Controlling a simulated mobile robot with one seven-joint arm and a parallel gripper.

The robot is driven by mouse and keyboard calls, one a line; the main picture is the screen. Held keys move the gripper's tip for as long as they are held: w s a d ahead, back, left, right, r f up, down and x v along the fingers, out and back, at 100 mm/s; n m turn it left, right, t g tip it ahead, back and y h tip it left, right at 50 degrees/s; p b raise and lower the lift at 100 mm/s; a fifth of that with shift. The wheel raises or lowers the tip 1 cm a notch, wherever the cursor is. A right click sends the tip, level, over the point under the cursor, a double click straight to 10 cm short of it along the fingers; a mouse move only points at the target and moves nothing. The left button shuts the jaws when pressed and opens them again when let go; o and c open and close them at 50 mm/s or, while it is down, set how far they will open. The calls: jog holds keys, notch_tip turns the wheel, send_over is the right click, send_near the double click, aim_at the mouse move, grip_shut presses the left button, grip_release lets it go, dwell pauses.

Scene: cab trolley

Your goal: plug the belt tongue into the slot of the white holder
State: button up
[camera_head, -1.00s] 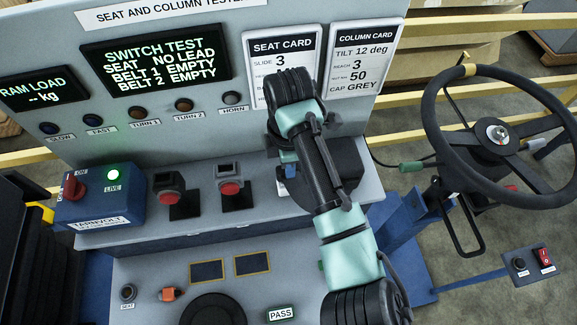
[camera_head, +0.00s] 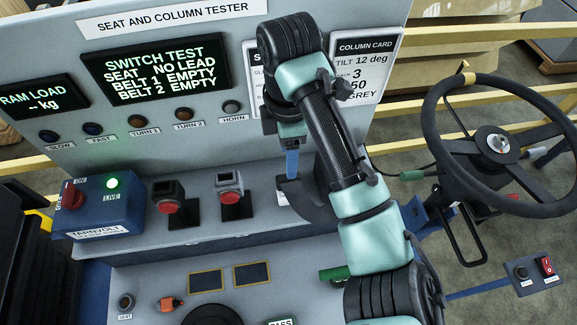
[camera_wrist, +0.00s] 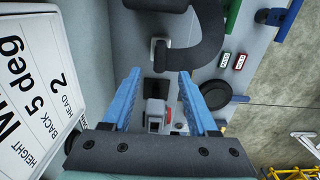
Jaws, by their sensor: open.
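My gripper (camera_wrist: 157,73) is open, with two blue fingers apart and nothing between their tips. In the head view, my gripper (camera_head: 291,170) hangs above the right part of the console ledge. A white holder (camera_wrist: 154,46) shows beyond the fingertips in the wrist view, with a dark curved strap-like piece (camera_wrist: 203,35) ending at it. In the head view, the white holder (camera_head: 283,198) is partly hidden by that piece and my arm. I cannot make out the tongue or the slot. Two grey buckles with red buttons, a left one (camera_head: 167,192) and a right one (camera_head: 229,184), stand on the ledge.
The console's upright panel (camera_head: 240,60) stands close behind my gripper. A blue power box (camera_head: 100,205) sits at the left of the ledge. A steering wheel (camera_head: 432,125) is at the right. The ledge between the right buckle and the white holder looks clear.

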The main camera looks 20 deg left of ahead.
jog(key=shift+r, duration=1.9)
jog(key=o, duration=0.7)
jog(key=shift+c, duration=0.2)
jog(key=shift+r+p, duration=0.1)
jog(key=shift+p, duration=0.25)
notch_tip(320, 180, up, 9)
jog(key=p, duration=0.9)
